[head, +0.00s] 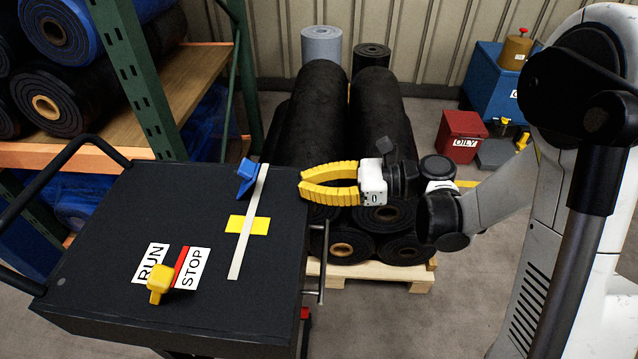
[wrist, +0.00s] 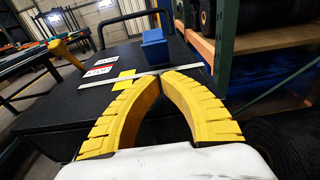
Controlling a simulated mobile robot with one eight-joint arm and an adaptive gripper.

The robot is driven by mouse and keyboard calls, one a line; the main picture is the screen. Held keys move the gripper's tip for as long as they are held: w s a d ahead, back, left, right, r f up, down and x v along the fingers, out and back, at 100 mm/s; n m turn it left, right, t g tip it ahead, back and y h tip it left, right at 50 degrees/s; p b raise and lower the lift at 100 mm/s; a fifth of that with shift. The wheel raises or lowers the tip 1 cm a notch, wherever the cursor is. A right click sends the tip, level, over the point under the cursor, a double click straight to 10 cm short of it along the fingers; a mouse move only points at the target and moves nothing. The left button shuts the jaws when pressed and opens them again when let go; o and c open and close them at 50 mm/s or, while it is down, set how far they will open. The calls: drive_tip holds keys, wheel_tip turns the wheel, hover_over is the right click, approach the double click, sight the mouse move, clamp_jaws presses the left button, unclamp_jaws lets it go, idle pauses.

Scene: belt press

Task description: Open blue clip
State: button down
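The blue clip (head: 247,175) stands at the far end of a pale flat strip (head: 237,262) on the black cart top (head: 100,225). In the wrist view the blue clip (wrist: 155,47) shows just beyond my fingertips. My gripper (head: 302,183) has yellow ribbed fingers. It is to the right of the clip, by the cart's right edge, apart from it. In the wrist view my gripper's fingertips (wrist: 161,77) come together, with nothing held between them. A yellow patch (head: 260,226) crosses the strip's middle. The clip's far side is hidden.
A yellow knob (head: 159,281) sits by the RUN and STOP labels on the cart top. A shelf with a green post (head: 140,75) stands at the left. Black rolls (head: 310,110) lie on a pallet behind my gripper. A red bin (head: 461,133) stands farther back.

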sight(287, 195)
drive_tip(key=a, duration=0.2)
drive_tip(key=a+f+b, duration=0.1)
drive_tip(key=a, duration=0.1)
drive_tip(key=shift+w, duration=0.1)
drive_tip(key=a+r, duration=0.2)
drive_tip(key=a, duration=0.1)
drive_tip(key=shift+w+b, duration=0.1)
drive_tip(key=shift+b, duration=0.2)
drive_tip(key=shift+w+a+r, duration=0.1)
drive_tip(key=shift+a+r, duration=0.25)
drive_tip(key=shift+r, duration=0.05)
drive_tip(key=shift+r, duration=0.15)
